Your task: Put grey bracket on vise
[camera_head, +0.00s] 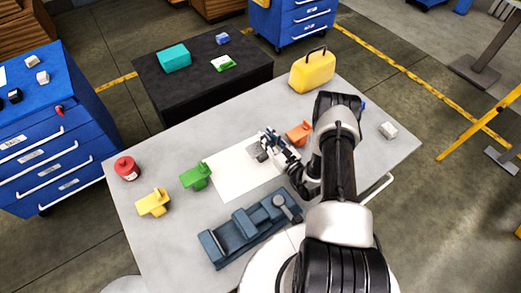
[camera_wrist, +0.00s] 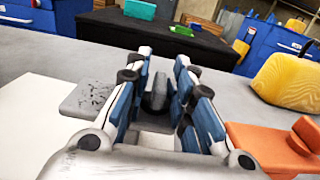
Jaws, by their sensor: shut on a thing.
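The grey bracket (camera_head: 258,154) is at the far right part of the white sheet in the head view. In the wrist view its flat plate (camera_wrist: 88,97) shows left of the fingers, and its upright part is between the fingertips. My gripper (camera_head: 268,143) is shut on this grey bracket; it also shows in the wrist view (camera_wrist: 160,85). Whether the bracket touches the sheet or is just above it, I cannot tell. The blue-grey vise (camera_head: 238,232) lies at the table's near side, with its jaws visible and nothing between them.
An orange bracket (camera_head: 299,132) stands close right of my gripper. A green bracket (camera_head: 196,176), a yellow bracket (camera_head: 153,203) and a red can (camera_head: 127,168) are on the left. A yellow case (camera_head: 312,70) stands at the back. The white sheet (camera_head: 235,180) is mostly bare.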

